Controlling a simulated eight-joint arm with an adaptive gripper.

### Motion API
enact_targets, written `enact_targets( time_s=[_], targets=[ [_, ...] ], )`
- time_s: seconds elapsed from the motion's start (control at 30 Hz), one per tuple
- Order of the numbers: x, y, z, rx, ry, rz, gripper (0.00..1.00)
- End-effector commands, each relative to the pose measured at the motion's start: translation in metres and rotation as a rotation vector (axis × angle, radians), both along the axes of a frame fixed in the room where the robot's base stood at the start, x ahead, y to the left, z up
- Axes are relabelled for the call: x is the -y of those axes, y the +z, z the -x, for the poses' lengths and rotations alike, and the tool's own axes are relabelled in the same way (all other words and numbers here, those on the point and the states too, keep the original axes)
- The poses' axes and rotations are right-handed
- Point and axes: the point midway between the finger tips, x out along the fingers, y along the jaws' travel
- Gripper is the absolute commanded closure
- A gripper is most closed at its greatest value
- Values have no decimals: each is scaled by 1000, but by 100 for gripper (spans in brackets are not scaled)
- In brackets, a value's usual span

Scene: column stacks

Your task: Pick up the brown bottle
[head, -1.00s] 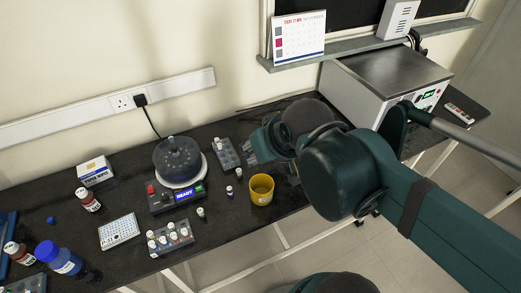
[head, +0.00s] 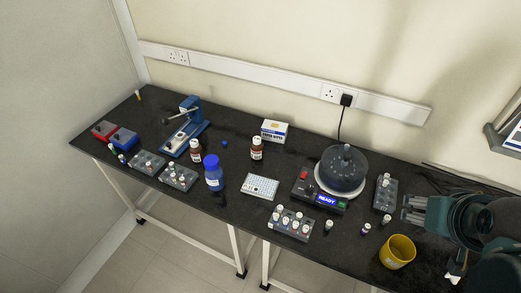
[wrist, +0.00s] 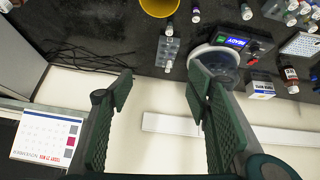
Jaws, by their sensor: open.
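Two brown bottles with white caps and labels stand on the black bench in the head view. One brown bottle (head: 257,150) is in front of the white box; the other brown bottle (head: 196,152) is farther left, behind the blue-capped bottle. My gripper (head: 404,209) is at the right end of the bench, far right of both bottles. Its two fingers (wrist: 160,80) are wide apart with nothing between them.
Between my gripper and the bottles stand a vial rack (head: 385,195), a round dark-lidded device (head: 343,170) and a white well plate (head: 260,186). A yellow cup (head: 397,252) is near my gripper. A blue-capped bottle (head: 213,176) stands near the left bottle.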

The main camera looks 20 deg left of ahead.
Motion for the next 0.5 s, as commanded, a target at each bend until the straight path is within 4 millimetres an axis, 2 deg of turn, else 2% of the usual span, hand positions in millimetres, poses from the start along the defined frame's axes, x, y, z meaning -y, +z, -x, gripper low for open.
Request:
enact_targets(
  time_s=[0.5],
  targets=[
    [-49,-7,-75,56,445,366,51]
  ],
)
